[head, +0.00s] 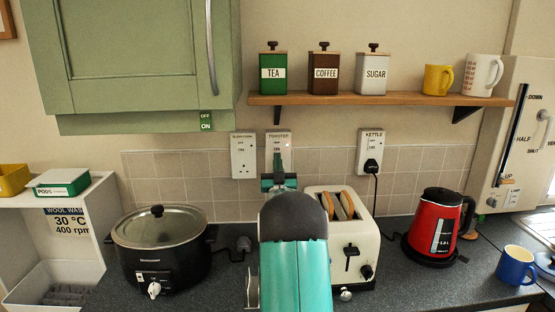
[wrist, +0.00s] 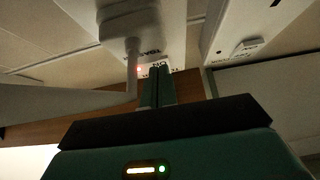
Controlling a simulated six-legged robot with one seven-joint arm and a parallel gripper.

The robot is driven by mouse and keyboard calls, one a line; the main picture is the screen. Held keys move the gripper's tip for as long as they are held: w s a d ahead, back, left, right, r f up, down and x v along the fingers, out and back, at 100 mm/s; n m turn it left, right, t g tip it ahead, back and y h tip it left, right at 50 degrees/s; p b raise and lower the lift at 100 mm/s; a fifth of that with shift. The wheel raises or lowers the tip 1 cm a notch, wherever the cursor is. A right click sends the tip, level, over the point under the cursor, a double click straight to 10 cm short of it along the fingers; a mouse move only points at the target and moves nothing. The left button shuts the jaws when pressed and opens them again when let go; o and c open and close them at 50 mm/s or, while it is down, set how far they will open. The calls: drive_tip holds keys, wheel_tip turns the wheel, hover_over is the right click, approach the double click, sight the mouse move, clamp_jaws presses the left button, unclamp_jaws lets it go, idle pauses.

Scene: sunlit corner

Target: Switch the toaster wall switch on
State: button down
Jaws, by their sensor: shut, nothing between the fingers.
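The toaster wall switch (head: 279,138) is on a white plate labelled TOASTER, on the tiled wall behind the toaster. A small red light glows on its right side; the light also shows on the plate in the wrist view (wrist: 139,70). My gripper (head: 279,165) is shut and empty, with its tips at the lower part of that plate. In the wrist view, my fingers (wrist: 157,84) are together, right by the plate's lettering and next to a white plug (wrist: 121,27). The fingers hide part of the plate, and I cannot tell whether they touch the rocker.
The cream toaster (head: 340,230) with bread stands right of my arm. The slow-cooker socket (head: 243,160) and the kettle socket (head: 370,140) flank the toaster switch. A slow cooker (head: 161,250) is left, a red kettle (head: 438,225) right. A shelf (head: 380,98) with canisters is above.

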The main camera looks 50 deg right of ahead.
drive_tip(key=v, duration=0.6)
drive_tip(key=shift+s, duration=0.2)
drive_tip(key=shift+a, duration=0.1)
drive_tip(key=shift+w, duration=0.1)
drive_tip(key=w+a+r+n+y, duration=0.1)
drive_tip(key=w+a+r+y, duration=0.1)
drive_tip(key=w+a+y, duration=0.3)
drive_tip(key=w+a+r+n+y, duration=0.1)
drive_tip(key=w+a+r, duration=0.1)
drive_tip(key=a, duration=0.4)
drive_tip(key=a+n+g+y, duration=0.25)
drive_tip(key=a+y, duration=0.45)
drive_tip(key=a, duration=1.1)
drive_tip(key=s+a+f+n+g+y, duration=0.1)
drive_tip(key=s+a+f+g+y, duration=0.1)
drive_tip(key=s+a, duration=0.4)
drive_tip(key=s+a+f+n+g+y, duration=0.1)
drive_tip(key=s+a+f+n+y, duration=0.15)
drive_tip(key=a, duration=0.55)
drive_tip(key=s+a+f+n+g+y, duration=0.1)
drive_tip(key=s+a+f+g, duration=0.1)
drive_tip(key=s+a, duration=0.3)
drive_tip(key=s+a+f+g+y, duration=0.1)
drive_tip(key=s+a+f+g, duration=0.2)
drive_tip(key=s, duration=0.9)
drive_tip(key=a, duration=0.2)
drive_tip(key=shift+s+a+n+g, duration=0.15)
drive_tip(key=shift+a+n+g, duration=0.15)
drive_tip(key=shift+n+g, duration=0.1)
